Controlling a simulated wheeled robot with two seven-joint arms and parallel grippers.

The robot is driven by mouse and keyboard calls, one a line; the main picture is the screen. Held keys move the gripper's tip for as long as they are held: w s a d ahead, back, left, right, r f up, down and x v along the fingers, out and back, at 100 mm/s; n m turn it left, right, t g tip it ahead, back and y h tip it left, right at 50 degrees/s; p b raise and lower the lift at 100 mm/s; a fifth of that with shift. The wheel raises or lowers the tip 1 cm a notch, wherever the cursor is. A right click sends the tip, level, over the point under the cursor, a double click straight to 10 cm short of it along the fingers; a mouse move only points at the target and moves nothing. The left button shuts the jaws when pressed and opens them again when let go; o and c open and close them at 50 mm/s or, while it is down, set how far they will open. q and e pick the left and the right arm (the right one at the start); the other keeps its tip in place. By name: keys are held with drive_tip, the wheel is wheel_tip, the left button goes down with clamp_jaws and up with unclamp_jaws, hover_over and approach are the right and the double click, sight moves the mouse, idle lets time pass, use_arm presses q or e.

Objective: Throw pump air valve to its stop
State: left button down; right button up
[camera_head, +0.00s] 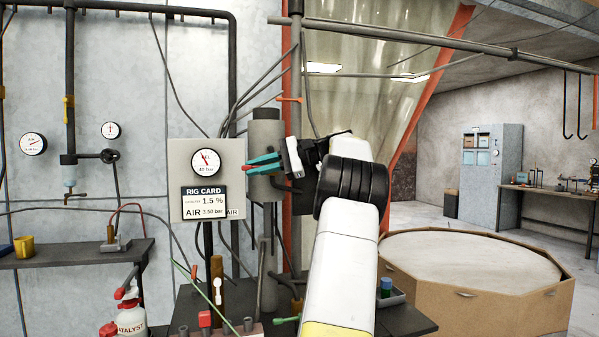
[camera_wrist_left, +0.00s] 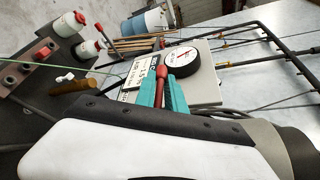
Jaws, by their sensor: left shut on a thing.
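My left gripper (camera_head: 262,164) has teal fingers and sits in front of the grey pump cylinder (camera_head: 266,132), just right of the gauge panel. In the left wrist view the teal fingers (camera_wrist_left: 165,96) are shut on a red lever handle (camera_wrist_left: 159,76), which shows between them. This looks like the pump air valve's handle; its pivot and stop are hidden by the gripper and arm. An orange lever (camera_head: 289,99) stands higher, at the top of the pump, apart from the fingers. My right gripper is not in view.
A grey panel (camera_head: 178,157) carries a round gauge (camera_head: 206,162) and the rig card (camera_head: 205,202), close left of the fingers. The gauge also shows in the wrist view (camera_wrist_left: 183,58). Hoses hang around the pump. A catalyst bottle (camera_head: 131,315) stands lower left; an octagonal mould box (camera_head: 480,300) lies right.

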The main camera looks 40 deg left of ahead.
use_arm(q)
drive_tip(key=shift+r+y, duration=0.15)
drive_tip(key=shift+y, duration=0.15)
idle(0.4)
drive_tip(key=c, duration=1.4)
unclamp_jaws()
drive_tip(key=v, duration=0.7)
drive_tip(key=shift+w+d, duration=0.3)
drive_tip(key=shift+w, duration=0.05)
